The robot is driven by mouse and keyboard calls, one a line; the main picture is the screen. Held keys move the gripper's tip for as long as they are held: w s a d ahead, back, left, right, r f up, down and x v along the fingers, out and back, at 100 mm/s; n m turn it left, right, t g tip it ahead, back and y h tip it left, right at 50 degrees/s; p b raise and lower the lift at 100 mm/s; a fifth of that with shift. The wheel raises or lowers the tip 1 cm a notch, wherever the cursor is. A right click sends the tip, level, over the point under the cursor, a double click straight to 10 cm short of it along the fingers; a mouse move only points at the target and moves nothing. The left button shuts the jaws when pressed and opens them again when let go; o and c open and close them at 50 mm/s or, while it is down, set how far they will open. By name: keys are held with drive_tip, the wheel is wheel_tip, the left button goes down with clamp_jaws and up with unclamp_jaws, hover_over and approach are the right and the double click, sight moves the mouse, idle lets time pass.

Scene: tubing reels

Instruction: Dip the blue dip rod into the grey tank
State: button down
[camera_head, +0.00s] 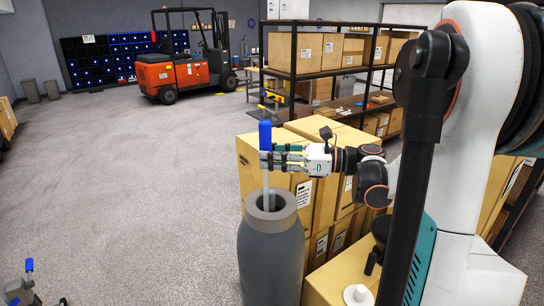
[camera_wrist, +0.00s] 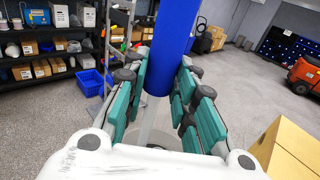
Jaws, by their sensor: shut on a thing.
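The blue dip rod (camera_head: 265,136) is upright, with a thick blue handle and a thin pale shaft. My gripper (camera_head: 270,158) is shut on it from the right, around the lower part of the handle. The grey tank (camera_head: 270,258) stands below, with a round open mouth. The shaft reaches down to the mouth; its lower tip is hard to make out there. In the wrist view the blue handle of the rod (camera_wrist: 173,45) stands between the teal finger pads, and the pale tank rim shows partly behind my gripper.
Stacked cardboard boxes (camera_head: 330,205) stand right behind and beside the tank, under my arm. A small stand with a blue-handled thing (camera_head: 28,280) is at the lower left. A shelf rack (camera_head: 330,70) and an orange forklift (camera_head: 185,70) are farther back.

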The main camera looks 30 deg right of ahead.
wheel_tip(320, 180, down, 4)
drive_tip(key=b, duration=0.3)
drive_tip(key=shift+f, duration=0.15)
idle(0.7)
wheel_tip(320, 180, up, 21)
drive_tip(key=p, duration=1.3)
idle(2.1)
idle(0.3)
